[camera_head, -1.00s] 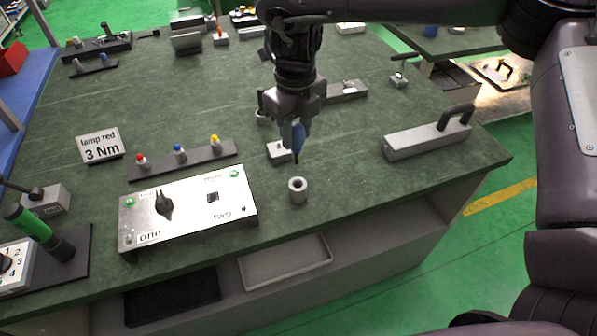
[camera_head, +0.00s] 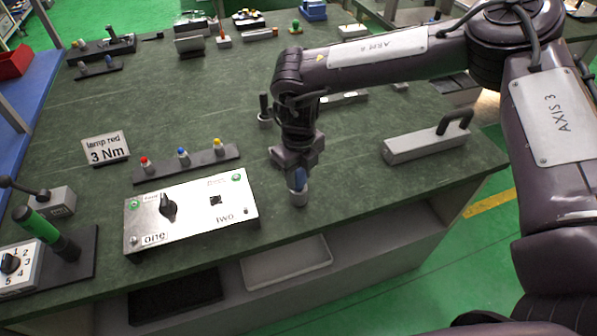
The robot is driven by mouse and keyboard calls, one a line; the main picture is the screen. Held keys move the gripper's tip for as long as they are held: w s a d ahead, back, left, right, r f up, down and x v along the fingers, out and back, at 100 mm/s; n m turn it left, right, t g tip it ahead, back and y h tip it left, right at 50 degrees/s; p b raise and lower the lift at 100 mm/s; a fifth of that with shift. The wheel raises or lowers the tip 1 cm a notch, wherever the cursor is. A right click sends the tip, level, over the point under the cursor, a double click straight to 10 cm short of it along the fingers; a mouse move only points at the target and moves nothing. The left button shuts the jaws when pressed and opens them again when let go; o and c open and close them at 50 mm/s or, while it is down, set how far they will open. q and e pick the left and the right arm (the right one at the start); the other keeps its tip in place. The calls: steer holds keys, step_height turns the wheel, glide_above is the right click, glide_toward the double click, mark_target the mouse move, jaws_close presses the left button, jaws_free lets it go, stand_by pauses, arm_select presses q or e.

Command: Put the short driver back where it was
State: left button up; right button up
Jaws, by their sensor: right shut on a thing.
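The driver is upright at the small grey round holder (camera_head: 299,198) near the table's front edge. Its dark shaft no longer shows, and its lower end seems to be inside the holder's mouth; how deep I cannot tell. My left gripper is not in view.
A metal panel (camera_head: 190,213) with a black knob stands left of the holder. A rack (camera_head: 187,165) with red, blue and yellow caps lies behind it. A grey box with a handle (camera_head: 425,144) lies to the right. Another holder (camera_head: 264,121) stands behind my gripper.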

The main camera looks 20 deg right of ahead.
steer(key=shift+f, duration=0.1)
steer(key=shift+f, duration=0.15)
steer(key=o, duration=1)
steer(key=shift+r, duration=0.25)
step_height(320, 180, up, 12)
steer(key=b, duration=0.2)
